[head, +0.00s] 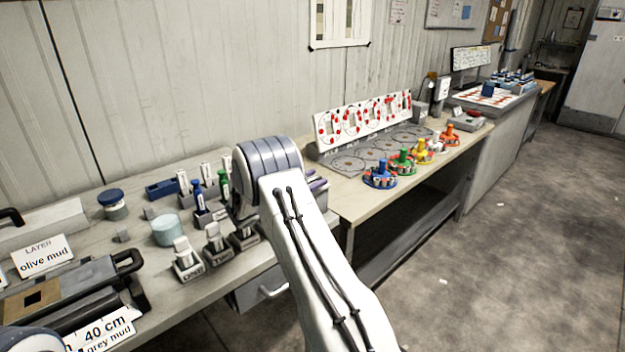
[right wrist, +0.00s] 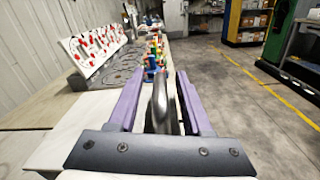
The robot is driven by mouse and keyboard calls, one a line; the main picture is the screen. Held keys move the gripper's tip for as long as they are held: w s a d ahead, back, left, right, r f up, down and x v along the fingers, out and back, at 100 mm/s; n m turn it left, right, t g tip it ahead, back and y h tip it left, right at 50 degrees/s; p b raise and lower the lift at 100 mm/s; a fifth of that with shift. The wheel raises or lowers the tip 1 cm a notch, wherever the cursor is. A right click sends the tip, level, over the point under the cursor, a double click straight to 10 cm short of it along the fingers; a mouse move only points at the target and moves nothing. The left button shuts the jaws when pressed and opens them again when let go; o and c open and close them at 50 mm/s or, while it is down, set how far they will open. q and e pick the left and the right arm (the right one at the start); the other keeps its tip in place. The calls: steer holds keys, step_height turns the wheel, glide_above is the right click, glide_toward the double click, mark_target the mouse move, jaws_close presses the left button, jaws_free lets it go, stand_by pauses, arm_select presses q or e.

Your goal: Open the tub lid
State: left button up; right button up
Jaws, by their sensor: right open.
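Two round containers stand on the left bench in the head view. One is a grey tub (head: 115,212) with a dark blue lid (head: 110,196) on top. The other is a pale blue round tub (head: 167,231) nearer the front. I cannot tell which one the task means. My right gripper (head: 318,187) is mostly hidden behind its own arm, right of both tubs and apart from them. In the right wrist view its purple fingers (right wrist: 160,75) are spread. A grey rounded piece (right wrist: 161,108) shows between them; I cannot tell what it is. My left gripper is out of view.
Blue and green bottles (head: 197,190) and small grey blocks (head: 187,262) stand right of the tubs. A black-handled tray (head: 128,260) and an "olive mud" card (head: 42,255) lie left. A second bench carries colored pieces (head: 380,177) and a dotted board (head: 362,118).

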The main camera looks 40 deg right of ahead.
jaws_close()
stand_by(1.4)
